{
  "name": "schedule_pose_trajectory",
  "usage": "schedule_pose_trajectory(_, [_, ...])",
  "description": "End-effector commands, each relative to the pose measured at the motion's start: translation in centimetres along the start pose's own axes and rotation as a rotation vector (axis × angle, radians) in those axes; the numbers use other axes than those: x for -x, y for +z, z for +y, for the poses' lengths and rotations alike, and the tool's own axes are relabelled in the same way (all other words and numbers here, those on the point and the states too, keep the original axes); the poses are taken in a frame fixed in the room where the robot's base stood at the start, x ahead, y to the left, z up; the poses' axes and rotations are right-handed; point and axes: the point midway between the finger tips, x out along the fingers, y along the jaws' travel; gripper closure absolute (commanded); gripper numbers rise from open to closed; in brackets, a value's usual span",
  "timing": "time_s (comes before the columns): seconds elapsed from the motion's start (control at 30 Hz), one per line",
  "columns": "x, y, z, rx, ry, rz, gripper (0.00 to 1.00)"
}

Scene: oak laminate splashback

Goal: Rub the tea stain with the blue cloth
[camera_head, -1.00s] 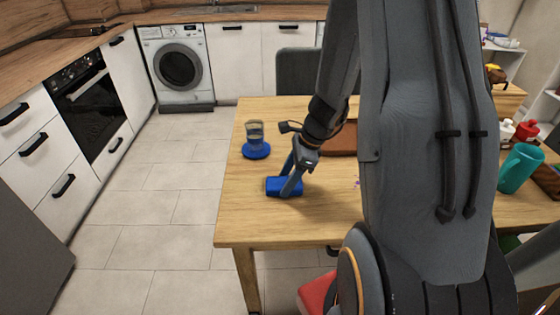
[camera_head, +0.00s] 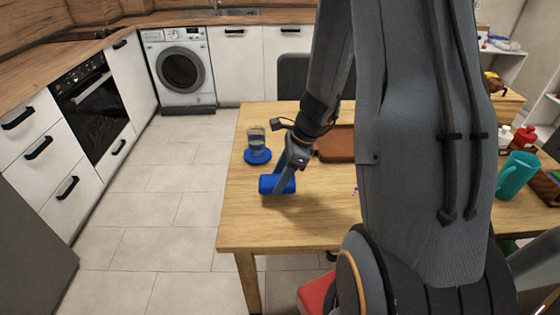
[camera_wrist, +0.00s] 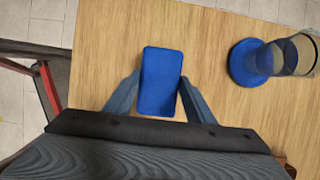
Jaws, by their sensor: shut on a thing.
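The blue cloth (camera_head: 270,184), a small blue block-like pad, is held between the two fingers of my gripper (camera_head: 287,178) near the left part of the wooden table. In the wrist view the cloth (camera_wrist: 160,80) shows between the fingertips of my gripper (camera_wrist: 156,88), with a finger against each side. In the head view it looks tilted and seems to be off the tabletop, though the gap is hard to judge.
A glass (camera_head: 257,138) stands on a blue coaster (camera_head: 257,157) behind the cloth; it also shows right in the wrist view (camera_wrist: 298,55). A brown tray (camera_head: 335,143) lies behind my gripper. A teal cup (camera_head: 517,175) stands far right. The table's (camera_head: 240,222) front-left area is clear.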

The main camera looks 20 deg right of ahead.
Motion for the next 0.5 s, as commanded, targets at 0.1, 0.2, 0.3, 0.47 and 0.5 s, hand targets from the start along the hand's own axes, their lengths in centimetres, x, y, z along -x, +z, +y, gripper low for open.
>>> schedule_pose_trajectory(0.1, [1.3,0.5,0.1,0.001,0.000,0.000,0.72])
schedule_pose_trajectory(0.2, [2.1,0.9,0.1,0.001,0.000,0.000,0.72])
schedule_pose_trajectory(0.3, [2.9,1.3,0.1,0.001,0.000,-0.001,0.72])
schedule_pose_trajectory(0.47, [4.0,1.8,0.1,0.002,0.000,-0.001,0.72])
schedule_pose_trajectory(0.5, [4.1,1.8,0.1,0.002,0.001,-0.001,0.72])
